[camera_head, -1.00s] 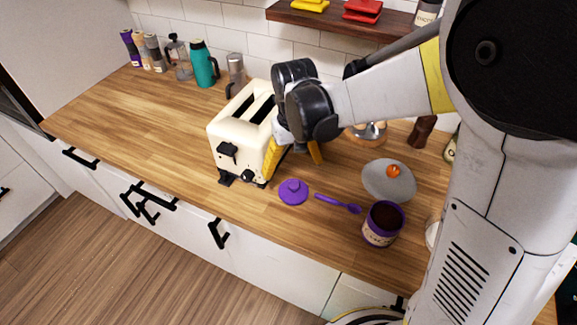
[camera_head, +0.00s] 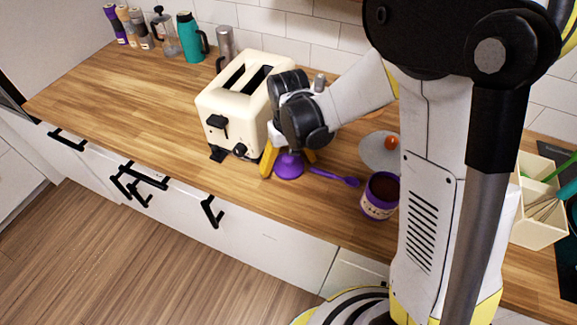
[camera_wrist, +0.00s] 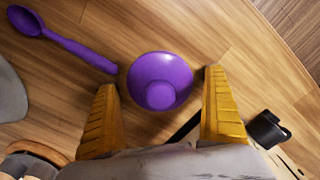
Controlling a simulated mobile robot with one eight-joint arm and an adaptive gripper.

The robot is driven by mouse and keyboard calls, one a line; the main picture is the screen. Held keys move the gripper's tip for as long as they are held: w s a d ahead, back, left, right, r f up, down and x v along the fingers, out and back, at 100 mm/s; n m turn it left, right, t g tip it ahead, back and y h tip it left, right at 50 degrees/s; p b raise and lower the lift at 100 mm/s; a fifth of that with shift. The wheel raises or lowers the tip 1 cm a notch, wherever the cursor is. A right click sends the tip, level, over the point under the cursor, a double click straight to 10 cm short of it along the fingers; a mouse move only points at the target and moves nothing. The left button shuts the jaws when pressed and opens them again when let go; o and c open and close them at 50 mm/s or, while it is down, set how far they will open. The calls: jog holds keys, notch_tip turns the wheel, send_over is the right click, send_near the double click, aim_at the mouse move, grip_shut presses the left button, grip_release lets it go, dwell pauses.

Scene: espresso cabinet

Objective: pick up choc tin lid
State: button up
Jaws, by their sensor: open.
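The purple choc tin lid (camera_head: 289,167) lies on the wooden counter in front of the toaster. In the wrist view the lid (camera_wrist: 160,81) is round with a raised knob, just beyond and between my fingertips. My gripper (camera_head: 288,160) is open and empty, with its yellow fingers at the lid in the head view. In the wrist view my gripper (camera_wrist: 162,80) has a finger on each side of the lid's line, apart from it. The purple choc tin (camera_head: 380,196) stands open to the right, with dark contents.
A cream toaster (camera_head: 235,105) stands close to the left of my gripper. A purple spoon (camera_head: 335,176) lies right of the lid. A grey plate-like disc (camera_head: 377,150) with an orange knob is behind the tin. The counter left of the toaster is clear.

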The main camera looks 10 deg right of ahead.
jog(key=c, duration=1)
jog(key=shift+c, duration=0.2)
jog(key=shift+r, duration=0.1)
